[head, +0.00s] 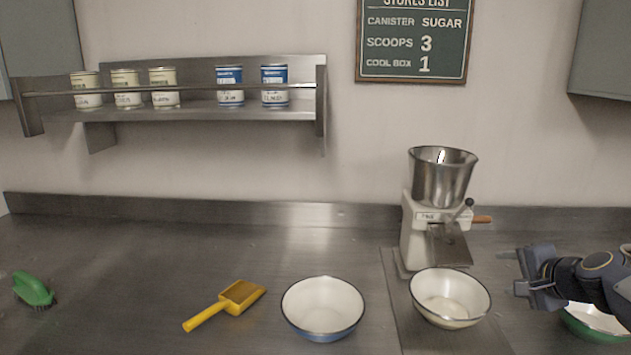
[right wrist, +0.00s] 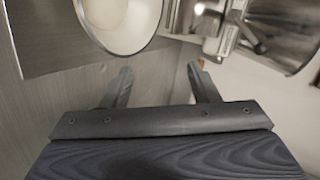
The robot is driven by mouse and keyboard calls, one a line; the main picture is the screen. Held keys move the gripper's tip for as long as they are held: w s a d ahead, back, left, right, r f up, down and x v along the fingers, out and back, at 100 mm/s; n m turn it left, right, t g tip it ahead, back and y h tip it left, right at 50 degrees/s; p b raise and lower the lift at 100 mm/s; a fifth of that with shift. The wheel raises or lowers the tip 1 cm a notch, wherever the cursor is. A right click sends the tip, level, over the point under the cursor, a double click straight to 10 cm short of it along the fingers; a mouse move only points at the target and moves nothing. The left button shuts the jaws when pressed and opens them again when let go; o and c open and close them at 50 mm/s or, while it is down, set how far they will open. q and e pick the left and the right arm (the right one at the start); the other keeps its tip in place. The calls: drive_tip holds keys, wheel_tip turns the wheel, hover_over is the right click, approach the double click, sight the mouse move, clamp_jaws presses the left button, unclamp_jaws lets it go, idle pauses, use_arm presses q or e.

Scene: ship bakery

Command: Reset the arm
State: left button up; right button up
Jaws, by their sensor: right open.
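My right gripper (head: 518,270) comes in from the right edge in the head view, above the counter and to the right of the mill. Its two fingers are apart with nothing between them, as the right wrist view (right wrist: 160,85) also shows. Part of my right arm covers a green-rimmed bowl (head: 590,328) at the lower right. My left gripper is outside both views.
A mill (head: 415,235) with a steel hopper stands at the wall, a cream bowl (head: 450,322) before it. A blue-sided bowl (head: 323,335), yellow scoop (head: 240,294) and green brush (head: 33,289) lie on the counter (head: 130,265). A shelf (head: 200,110) holds several cans.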

drive_tip(key=s+a+f+n+g+y, duration=0.3)
drive_tip(key=s+a+n, duration=0.5)
drive_tip(key=s+a, duration=0.8)
drive_tip(key=s+a+f+n+g, duration=0.1)
drive_tip(key=s+a+f+n, duration=0.1)
drive_tip(key=s, duration=0.4)
drive_tip(key=s+a+f+n+g, duration=0.2)
drive_tip(key=s+a+f+n, duration=0.1)
drive_tip(key=s, duration=0.4)
wheel_tip(320, 180, down, 3)
drive_tip(key=shift+a+r+n+p, duration=0.25)
drive_tip(key=shift+n+p, duration=0.1)
drive_tip(key=shift+n, duration=0.15)
drive_tip(key=shift+s, duration=0.1)
drive_tip(key=shift+c, duration=0.2)
